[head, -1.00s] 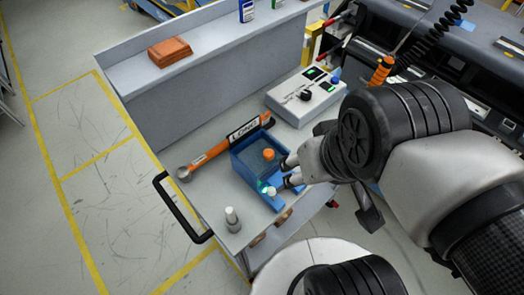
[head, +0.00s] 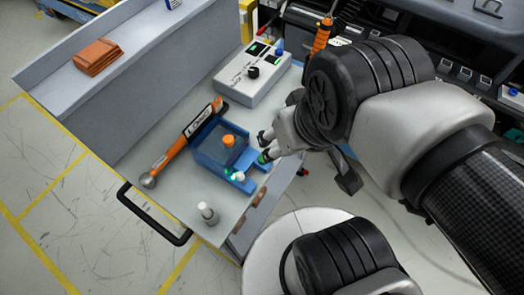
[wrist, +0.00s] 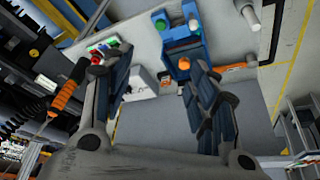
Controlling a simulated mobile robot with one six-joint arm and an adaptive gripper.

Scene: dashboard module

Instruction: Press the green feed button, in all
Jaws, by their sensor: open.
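The green feed button (head: 263,158) shows as a small green cap on the right arm of the blue feeder (head: 213,166). In the wrist view the green button (wrist: 193,26) sits on the blue body, near an orange knob (wrist: 185,63). My gripper (head: 267,146) is beside the button, its lower fingertip close to it in the head view; I cannot tell whether they touch. In the wrist view my gripper (wrist: 158,62) has its fingers spread, with nothing between them, and the right finger points toward the feeder.
A torque wrench (head: 178,147) lies left of the feeder. A grey cylinder (head: 207,212) stands near the front edge. A white control box (head: 253,75) is behind. A black handle (head: 153,222) sticks out at left. An orange block (head: 97,56) lies on the raised ledge.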

